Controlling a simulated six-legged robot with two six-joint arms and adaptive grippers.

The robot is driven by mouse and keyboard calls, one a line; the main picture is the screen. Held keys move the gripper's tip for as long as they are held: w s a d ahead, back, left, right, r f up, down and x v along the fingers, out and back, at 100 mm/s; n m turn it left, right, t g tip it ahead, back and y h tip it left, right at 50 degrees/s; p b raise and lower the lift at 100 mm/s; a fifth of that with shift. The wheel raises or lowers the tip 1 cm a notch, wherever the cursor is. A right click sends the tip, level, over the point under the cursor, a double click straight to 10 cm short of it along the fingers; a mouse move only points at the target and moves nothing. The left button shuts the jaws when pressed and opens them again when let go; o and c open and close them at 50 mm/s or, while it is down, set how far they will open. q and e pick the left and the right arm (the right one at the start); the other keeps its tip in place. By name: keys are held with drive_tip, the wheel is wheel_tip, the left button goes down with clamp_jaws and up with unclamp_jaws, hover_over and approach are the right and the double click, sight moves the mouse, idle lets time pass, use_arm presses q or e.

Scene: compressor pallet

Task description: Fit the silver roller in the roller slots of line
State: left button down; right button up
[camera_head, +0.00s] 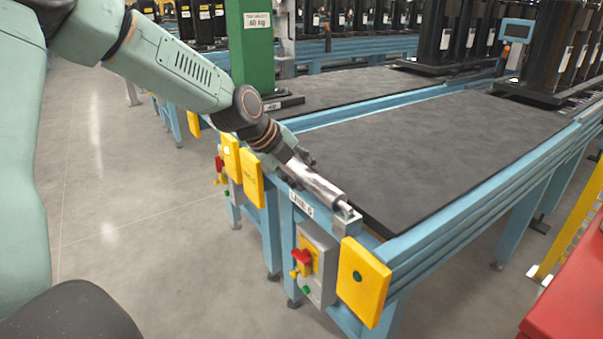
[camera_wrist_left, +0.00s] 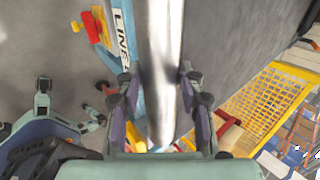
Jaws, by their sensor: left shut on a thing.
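The silver roller (camera_head: 322,187) is a shiny cylinder at the front end of the line's blue frame (camera_head: 420,238), above the LINE label. My left gripper (camera_head: 296,170) is shut on it; in the wrist view the roller (camera_wrist_left: 162,65) lies between the two fingers (camera_wrist_left: 157,85). The roller's near end is close to a grey slot bracket (camera_head: 347,222) at the frame's corner. I cannot tell whether the roller sits in the slot or just above it. The other slot is hidden behind my gripper. My right gripper is not in view.
A dark belt (camera_head: 430,135) stretches behind the roller. Yellow plates (camera_head: 363,283) and a switch box (camera_head: 315,262) with a red knob are on the frame's front. A green column (camera_head: 250,45) stands behind my left arm. A red surface (camera_head: 575,300) is at lower right. Floor at left is clear.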

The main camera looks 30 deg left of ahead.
sight(298, 180)
use_arm(q)
drive_tip(key=shift+f+b, duration=1.3)
drive_tip(key=shift+f, duration=0.05)
drive_tip(key=c, duration=0.8)
unclamp_jaws()
drive_tip(key=shift+c, duration=0.2)
drive_tip(key=shift+o, duration=0.5)
drive_tip(key=shift+f, duration=0.1)
drive_tip(key=shift+s, duration=0.1)
drive_tip(key=shift+v, duration=3.75)
